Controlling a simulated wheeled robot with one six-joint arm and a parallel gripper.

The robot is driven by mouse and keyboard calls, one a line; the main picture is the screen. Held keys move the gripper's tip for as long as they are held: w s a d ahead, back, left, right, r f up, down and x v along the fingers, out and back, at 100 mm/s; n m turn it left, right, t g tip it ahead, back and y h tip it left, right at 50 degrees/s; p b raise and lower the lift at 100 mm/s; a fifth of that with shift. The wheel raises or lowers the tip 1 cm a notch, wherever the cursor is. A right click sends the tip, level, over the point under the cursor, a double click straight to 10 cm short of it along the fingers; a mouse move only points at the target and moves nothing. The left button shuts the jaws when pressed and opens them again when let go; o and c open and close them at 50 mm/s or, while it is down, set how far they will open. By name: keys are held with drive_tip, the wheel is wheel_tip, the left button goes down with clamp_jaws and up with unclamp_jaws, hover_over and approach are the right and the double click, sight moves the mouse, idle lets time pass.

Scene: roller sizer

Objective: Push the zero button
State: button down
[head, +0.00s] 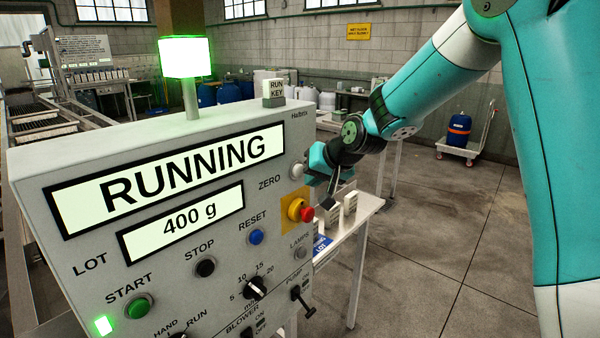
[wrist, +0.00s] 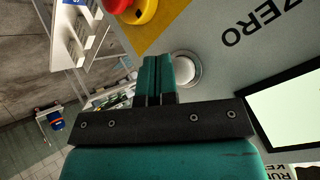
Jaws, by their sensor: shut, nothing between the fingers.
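The zero button (head: 297,171) is a pale round button at the right edge of the grey control panel, beside the word ZERO. In the wrist view the zero button (wrist: 187,70) shows as a white disc in a grey ring, partly covered on its left by my fingers. My gripper (head: 312,174) is at the panel's right edge, close to the button. In the wrist view my gripper (wrist: 158,62) has its two teal fingers shut together and empty. I cannot tell whether the fingertips touch the button.
The red emergency stop (head: 300,210) on its yellow plate sits just below the zero button. The blue reset button (head: 256,237) is lower left. Displays read RUNNING (head: 190,168) and 400 g (head: 185,222). A side table (head: 362,213) stands right of the panel; open floor lies beyond.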

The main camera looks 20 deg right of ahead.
drive_tip(key=shift+w, duration=0.1)
idle(0.7)
drive_tip(key=shift+w+a, duration=0.2)
drive_tip(key=shift+w, duration=0.1)
drive_tip(key=shift+w+a, duration=0.25)
drive_tip(key=shift+w, duration=0.2)
idle(0.8)
drive_tip(key=shift+s+d, duration=0.45)
drive_tip(key=shift+s, duration=0.4)
drive_tip(key=shift+b, duration=0.3)
drive_tip(key=s, duration=0.1)
drive_tip(key=s+d, duration=0.1)
drive_tip(key=s, duration=0.1)
drive_tip(key=s+d+b, duration=0.1)
drive_tip(key=shift+s+d, duration=0.1)
drive_tip(key=shift+s, duration=0.15)
idle(0.5)
